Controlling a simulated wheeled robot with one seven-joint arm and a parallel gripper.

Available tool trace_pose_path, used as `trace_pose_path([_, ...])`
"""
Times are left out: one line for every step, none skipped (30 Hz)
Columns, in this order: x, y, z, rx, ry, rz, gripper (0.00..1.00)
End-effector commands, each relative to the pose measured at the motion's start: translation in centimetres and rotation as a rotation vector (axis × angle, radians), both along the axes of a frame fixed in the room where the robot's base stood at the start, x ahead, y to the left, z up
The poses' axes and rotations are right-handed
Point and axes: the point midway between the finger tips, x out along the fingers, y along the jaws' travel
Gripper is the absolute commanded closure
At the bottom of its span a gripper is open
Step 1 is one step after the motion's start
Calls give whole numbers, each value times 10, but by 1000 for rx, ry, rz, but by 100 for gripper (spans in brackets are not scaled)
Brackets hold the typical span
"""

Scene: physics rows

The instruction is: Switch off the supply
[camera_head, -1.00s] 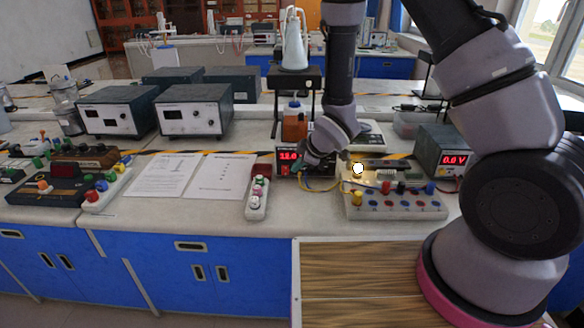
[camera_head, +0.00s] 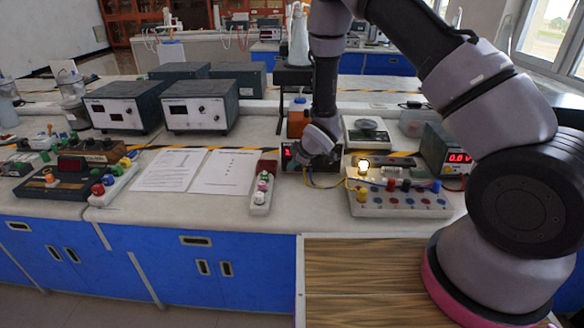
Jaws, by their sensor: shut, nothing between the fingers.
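The supply (camera_head: 287,153) is a small black box with a red lit display on the bench, left of the circuit board. My gripper (camera_head: 299,159) is at its front and hides most of its face and display, so only the first digit shows. The gripper is shut with nothing in it. I cannot tell whether it touches the supply, and the switch is not visible. A lamp (camera_head: 363,164) on the white circuit board (camera_head: 399,206) glows warm yellow. Wires run from near the supply to the board.
A meter (camera_head: 445,152) at the right reads 0.0 V. An orange block (camera_head: 297,123) and a scale (camera_head: 367,132) stand behind. A red-and-white terminal strip (camera_head: 262,190) and paper sheets (camera_head: 222,171) lie left.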

Motion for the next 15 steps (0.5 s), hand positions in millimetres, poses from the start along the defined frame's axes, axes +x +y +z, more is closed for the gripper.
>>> trace_pose_path([0, 0, 0, 0, 0, 0, 100])
trace_pose_path([0, 0, 0, 0, 0, 0, 100])
trace_pose_path([0, 0, 0, 0, 0, 0, 100])
trace_pose_path([0, 0, 0, 0, 0, 0, 100])
trace_pose_path([0, 0, 0, 0, 0, 0, 100])
trace_pose_path([1, 0, 1, 0, -1, -1, 100])
trace_pose_path([3, 0, 1, 1, 0, -2, 100])
trace_pose_path([5, -1, 2, 1, -1, -2, 100])
trace_pose_path([7, 0, 2, 2, -1, -2, 100])
trace_pose_path([6, 0, 2, 1, -1, -1, 100])
trace_pose_path([6, 0, 2, 0, -1, 0, 100])
trace_pose_path([6, 0, 2, 0, -2, -1, 100])
trace_pose_path([6, 0, 2, 0, -2, -1, 100])
trace_pose_path([6, 0, 2, 0, -2, -1, 100])
trace_pose_path([7, 0, 2, 0, -2, -1, 100])
